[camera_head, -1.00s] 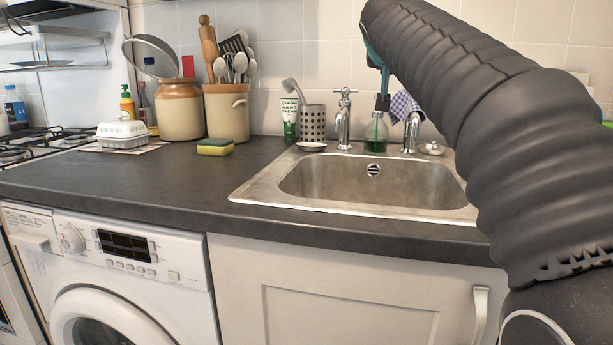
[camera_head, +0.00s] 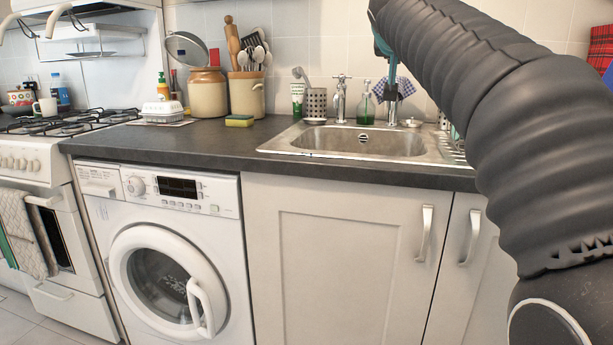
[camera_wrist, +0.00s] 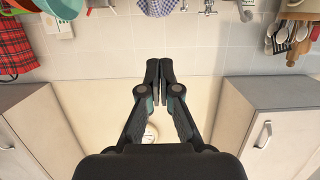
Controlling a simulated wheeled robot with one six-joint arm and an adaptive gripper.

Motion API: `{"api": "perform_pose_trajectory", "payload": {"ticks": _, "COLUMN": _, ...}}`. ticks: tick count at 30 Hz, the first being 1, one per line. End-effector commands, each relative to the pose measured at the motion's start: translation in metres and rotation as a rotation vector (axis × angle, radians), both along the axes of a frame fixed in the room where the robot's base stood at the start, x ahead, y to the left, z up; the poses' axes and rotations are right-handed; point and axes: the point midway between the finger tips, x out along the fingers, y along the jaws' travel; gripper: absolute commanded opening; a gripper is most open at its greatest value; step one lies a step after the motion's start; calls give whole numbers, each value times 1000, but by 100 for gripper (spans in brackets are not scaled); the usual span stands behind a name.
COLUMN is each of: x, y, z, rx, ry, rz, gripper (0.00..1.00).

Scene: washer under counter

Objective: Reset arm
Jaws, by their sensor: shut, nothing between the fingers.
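My dark, ribbed arm (camera_head: 500,110) fills the right side of the head view and is raised in front of the counter and sink. My gripper (camera_wrist: 160,70) shows in the wrist view with its two black fingertips together and nothing between them.
A steel sink (camera_head: 330,152) is set in the dark counter (camera_head: 150,143). Below are a shut washer (camera_head: 165,275) and white cupboards (camera_head: 335,260). A stove (camera_head: 40,170) stands left. Jars and a sponge (camera_head: 239,121) sit on the counter. The wrist view is upside down, showing wall cabinets (camera_wrist: 265,120).

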Motion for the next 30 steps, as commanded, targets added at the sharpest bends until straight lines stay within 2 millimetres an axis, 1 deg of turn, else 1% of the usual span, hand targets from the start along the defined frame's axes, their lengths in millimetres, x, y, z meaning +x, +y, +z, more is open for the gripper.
{"api": "perform_pose_trajectory", "payload": {"ticks": 8, "x": -22, "y": -1, "z": -26, "rx": 0, "ry": 70, "rz": 13, "gripper": 0}}
{"api": "perform_pose_trajectory", "payload": {"ticks": 14, "x": -47, "y": -4, "z": -57, "rx": 0, "ry": 143, "rz": 27, "gripper": 0}}
{"api": "perform_pose_trajectory", "payload": {"ticks": 17, "x": -64, "y": -5, "z": -78, "rx": 2, "ry": 191, "rz": 36, "gripper": 0}}
{"api": "perform_pose_trajectory", "payload": {"ticks": 20, "x": -87, "y": -5, "z": -106, "rx": 5, "ry": 251, "rz": 50, "gripper": 0}}
{"api": "perform_pose_trajectory", "payload": {"ticks": 23, "x": -120, "y": -6, "z": -144, "rx": 10, "ry": 331, "rz": 68, "gripper": 0}}
{"api": "perform_pose_trajectory", "payload": {"ticks": 24, "x": -135, "y": -6, "z": -162, "rx": 13, "ry": 367, "rz": 78, "gripper": 0}}
{"api": "perform_pose_trajectory", "payload": {"ticks": 26, "x": -159, "y": -5, "z": -190, "rx": 19, "ry": 421, "rz": 95, "gripper": 0}}
{"api": "perform_pose_trajectory", "payload": {"ticks": 27, "x": -175, "y": -4, "z": -210, "rx": 24, "ry": 456, "rz": 105, "gripper": 0}}
{"api": "perform_pose_trajectory", "payload": {"ticks": 29, "x": -200, "y": -2, "z": -239, "rx": 32, "ry": 510, "rz": 122, "gripper": 0}}
{"api": "perform_pose_trajectory", "payload": {"ticks": 30, "x": -217, "y": -1, "z": -259, "rx": 37, "ry": 545, "rz": 133, "gripper": 0}}
